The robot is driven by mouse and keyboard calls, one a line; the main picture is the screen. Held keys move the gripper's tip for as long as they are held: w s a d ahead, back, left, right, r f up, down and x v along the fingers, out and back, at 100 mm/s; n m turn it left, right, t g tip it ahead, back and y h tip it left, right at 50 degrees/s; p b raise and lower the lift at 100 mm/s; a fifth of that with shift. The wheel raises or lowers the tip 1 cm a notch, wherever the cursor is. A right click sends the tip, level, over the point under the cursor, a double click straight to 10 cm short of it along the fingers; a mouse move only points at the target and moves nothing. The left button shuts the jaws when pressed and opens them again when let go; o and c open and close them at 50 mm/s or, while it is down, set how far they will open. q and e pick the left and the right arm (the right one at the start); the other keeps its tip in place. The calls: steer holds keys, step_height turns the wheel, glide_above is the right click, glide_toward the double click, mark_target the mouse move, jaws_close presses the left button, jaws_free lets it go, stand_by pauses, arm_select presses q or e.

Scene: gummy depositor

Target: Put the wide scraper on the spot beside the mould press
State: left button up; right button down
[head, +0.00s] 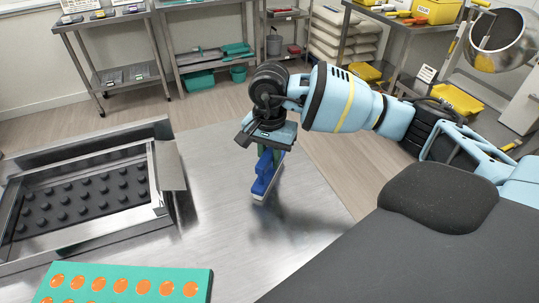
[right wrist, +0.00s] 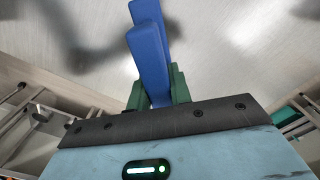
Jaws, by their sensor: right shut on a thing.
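My right gripper (head: 268,150) is shut on a blue tool, which I take to be the wide scraper (head: 264,178). The scraper hangs below the fingers with a pale lower edge, over the steel table. I cannot tell if it touches the table. In the right wrist view the blue scraper (right wrist: 148,50) sits between the green fingers (right wrist: 155,92). The mould press (head: 165,165) appears to be the metal frame at left, around a dark studded plate (head: 85,200). The scraper is to its right, apart from it. My left gripper is not in view.
A green mould (head: 130,272) with orange-filled cavities lies at the front left of the steel table (head: 225,235). Bare table surrounds the scraper, between the press and the right side. Shelves and carts (head: 210,62) with bins stand behind, across the floor.

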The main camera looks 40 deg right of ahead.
steer(key=c, duration=1.3)
jaws_free()
step_height(320, 180, up, 12)
steer(key=shift+r, duration=0.15)
